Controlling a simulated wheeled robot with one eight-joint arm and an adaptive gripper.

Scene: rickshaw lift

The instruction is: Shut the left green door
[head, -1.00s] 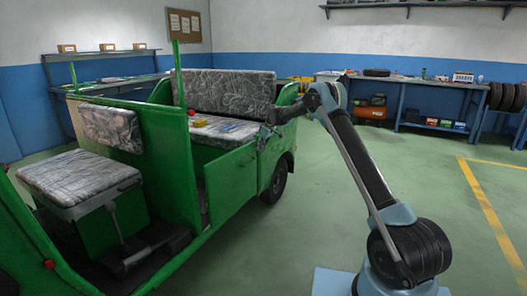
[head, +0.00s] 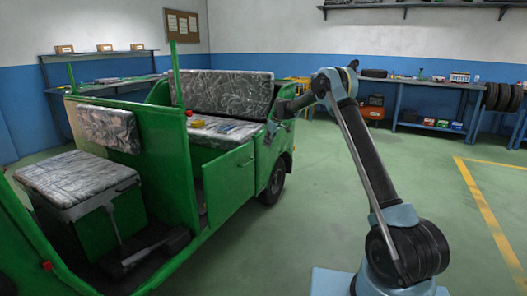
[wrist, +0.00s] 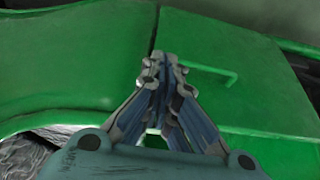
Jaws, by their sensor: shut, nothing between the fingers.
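The green door (head: 229,183) is a flat panel on the near side of the green rickshaw. A dark opening shows at its left side in the head view. In the wrist view the door (wrist: 255,95) fills the right side, with a green bar handle (wrist: 215,74) on it. A thin dark seam separates it from the green body panel (wrist: 80,55) on the left. I cannot tell whether the door is flush. My gripper (wrist: 165,60) is shut and empty, its tips over the seam beside the handle. In the head view my gripper (head: 271,131) is at the door's upper right corner.
The rickshaw's patterned rear seat (head: 228,93) carries a yellow item (head: 198,124) and a red ball (head: 189,113). A front seat (head: 77,178) is at the left. Workbenches (head: 430,95) line the back wall. The floor (head: 350,170) right of the rickshaw is clear.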

